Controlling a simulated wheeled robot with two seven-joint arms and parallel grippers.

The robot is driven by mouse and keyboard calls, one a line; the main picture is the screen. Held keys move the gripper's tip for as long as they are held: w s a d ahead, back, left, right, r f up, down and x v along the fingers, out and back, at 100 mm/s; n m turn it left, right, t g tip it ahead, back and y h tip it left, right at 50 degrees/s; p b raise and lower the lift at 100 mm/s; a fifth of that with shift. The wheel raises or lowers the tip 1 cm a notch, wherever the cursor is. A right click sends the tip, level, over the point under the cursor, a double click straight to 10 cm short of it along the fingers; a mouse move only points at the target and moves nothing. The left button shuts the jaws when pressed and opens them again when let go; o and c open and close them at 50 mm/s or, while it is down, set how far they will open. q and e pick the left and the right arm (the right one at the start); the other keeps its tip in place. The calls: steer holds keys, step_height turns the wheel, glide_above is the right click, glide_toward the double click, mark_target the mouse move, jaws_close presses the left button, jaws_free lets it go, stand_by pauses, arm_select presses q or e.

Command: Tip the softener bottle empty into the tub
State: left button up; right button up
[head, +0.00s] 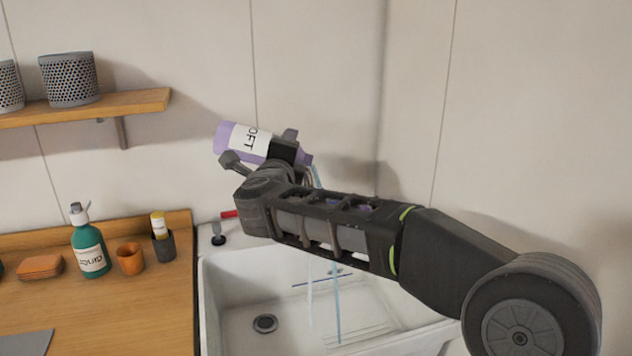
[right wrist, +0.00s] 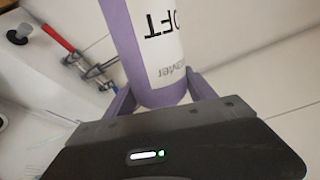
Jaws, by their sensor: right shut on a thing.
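The softener bottle (head: 230,137) is lilac with a white label reading "OFT". It lies nearly on its side above the tub, its mouth end to the right and slightly lower. My right gripper (head: 262,150) is shut around it. In the right wrist view the bottle (right wrist: 160,60) stands between the fingers of my gripper (right wrist: 163,95). Thin pale blue streams (head: 338,300) run down from the mouth end into the white tub (head: 230,295), partly hidden by my right arm. The liquid left inside cannot be seen. My left gripper is out of view.
A wooden counter (head: 120,310) left of the tub holds a teal pump bottle (head: 90,245), an orange cup (head: 130,258), a dark holder (head: 163,248) and an orange block (head: 40,266). A red-handled tap (head: 229,214) stands at the tub's back left. A wall shelf (head: 130,103) is upper left.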

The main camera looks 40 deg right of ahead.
steer(key=shift+s+d+r+m+b, duration=0.15)
steer(key=shift+r+m+b, duration=0.1)
steer(key=shift+m+b, duration=0.35)
steer(key=shift+s+d+r+m+b, duration=0.1)
steer(key=shift+r+m+b, duration=0.15)
steer(key=shift+m+b, duration=0.3)
stand_by(0.6)
steer(key=n+p, duration=0.1)
steer(key=p, duration=0.1)
steer(key=n+p, duration=0.1)
steer(key=p, duration=0.1)
steer(key=shift+w+a+n, duration=0.25)
steer(key=shift+w+a, duration=0.05)
steer(key=shift+a, duration=0.05)
steer(key=shift+w+f+n, duration=0.1)
steer(key=shift+f+n, duration=0.5)
steer(key=shift+f, duration=0.2)
